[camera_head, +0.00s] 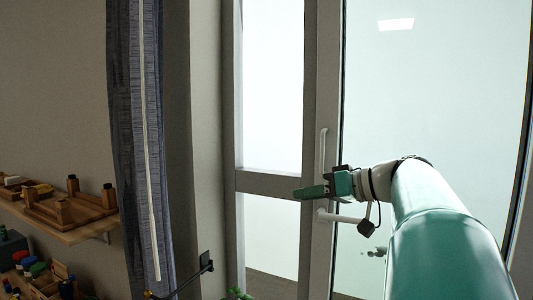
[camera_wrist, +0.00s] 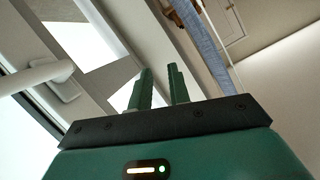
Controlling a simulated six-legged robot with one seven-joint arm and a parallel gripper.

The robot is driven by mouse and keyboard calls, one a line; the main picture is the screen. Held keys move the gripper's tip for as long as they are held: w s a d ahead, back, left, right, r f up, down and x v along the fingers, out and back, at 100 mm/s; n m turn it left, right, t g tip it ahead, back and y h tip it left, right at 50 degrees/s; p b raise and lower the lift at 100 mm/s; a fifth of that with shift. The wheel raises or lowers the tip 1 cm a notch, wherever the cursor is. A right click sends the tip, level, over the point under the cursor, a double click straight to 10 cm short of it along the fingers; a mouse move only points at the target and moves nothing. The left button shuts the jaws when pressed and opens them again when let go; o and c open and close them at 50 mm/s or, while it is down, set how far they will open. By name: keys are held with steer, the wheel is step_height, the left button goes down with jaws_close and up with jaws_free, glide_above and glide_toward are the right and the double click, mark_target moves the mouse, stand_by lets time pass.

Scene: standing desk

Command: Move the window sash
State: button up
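The window sash (camera_head: 328,70) is a tall pane of glass in a grey frame, right of centre in the head view. I cannot tell whether the gripper touches the handle.
A narrower fixed window with a crossbar (camera_head: 265,183) is left of the sash. A blue-grey curtain (camera_head: 132,120) hangs further left. A wooden shelf (camera_head: 85,232) with blocks is at the far left, with toys below it. A thin dark arm (camera_head: 205,264) stands out near the wall.

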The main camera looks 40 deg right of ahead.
steer(key=s+d+r+n+t+h, duration=0.1)
steer(key=s+d+r+n+t, duration=0.1)
steer(key=s+d+r, duration=0.3)
steer(key=s+d+r+n+t, duration=0.1)
steer(key=s+d+r+t, duration=0.15)
steer(key=d, duration=0.45)
glide_toward(316, 148)
steer(key=w+a, duration=0.5)
steer(key=w, duration=0.2)
steer(key=shift+w+r, duration=0.3)
steer(key=shift+r, duration=0.15)
steer(key=shift+g, duration=0.25)
jaws_close()
